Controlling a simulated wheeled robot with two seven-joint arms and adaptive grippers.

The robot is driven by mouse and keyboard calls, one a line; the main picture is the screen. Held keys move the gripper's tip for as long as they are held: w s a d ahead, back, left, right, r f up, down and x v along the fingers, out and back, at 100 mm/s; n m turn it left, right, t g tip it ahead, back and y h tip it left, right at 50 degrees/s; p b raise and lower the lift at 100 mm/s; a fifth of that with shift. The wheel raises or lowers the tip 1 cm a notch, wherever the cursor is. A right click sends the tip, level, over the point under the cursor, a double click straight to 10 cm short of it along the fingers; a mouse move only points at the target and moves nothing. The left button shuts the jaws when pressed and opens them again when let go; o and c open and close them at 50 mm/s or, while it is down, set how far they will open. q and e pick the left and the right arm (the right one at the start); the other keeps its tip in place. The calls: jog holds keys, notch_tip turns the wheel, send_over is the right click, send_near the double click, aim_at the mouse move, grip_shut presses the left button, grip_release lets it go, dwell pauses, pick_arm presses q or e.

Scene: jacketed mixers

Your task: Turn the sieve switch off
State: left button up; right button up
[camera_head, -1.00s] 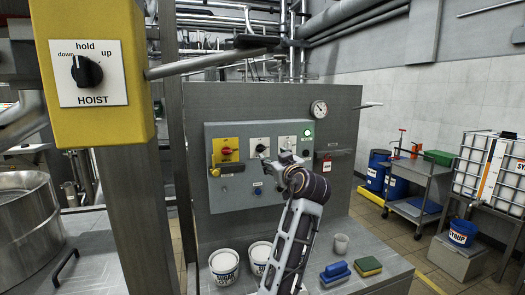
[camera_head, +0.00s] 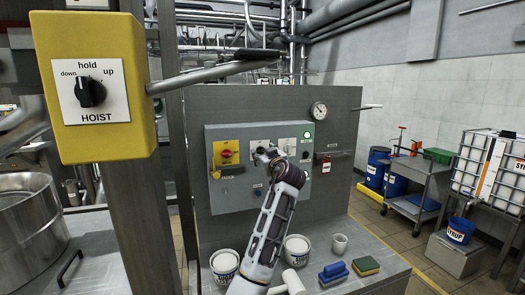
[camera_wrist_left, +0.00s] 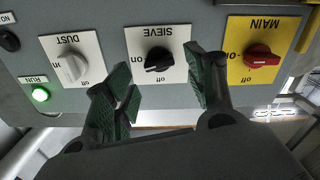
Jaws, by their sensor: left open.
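The sieve switch (camera_wrist_left: 158,60) is a black knob on a white plate, upside down in the left wrist view. Its plate has "on" and "off" marks; I cannot tell for sure which one the knob points to. My left gripper (camera_wrist_left: 165,88) is open, its green-padded fingers on either side of the knob's lower area, with no clear contact. In the head view my left gripper (camera_head: 264,157) is at the grey control box (camera_head: 238,199) and largely covers the sieve switch. My right gripper is not in view.
The red main switch (camera_wrist_left: 262,56) on yellow and the white dust switch (camera_wrist_left: 72,67) flank the sieve switch. A green run lamp (camera_wrist_left: 40,95) is lit. White tubs (camera_head: 224,262), a cup (camera_head: 340,243) and sponges (camera_head: 366,265) stand on the bench below.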

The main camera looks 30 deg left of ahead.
aim_at(261, 151)
pick_arm(q)
jog(key=shift+x, duration=1.25)
jog(key=c, duration=1)
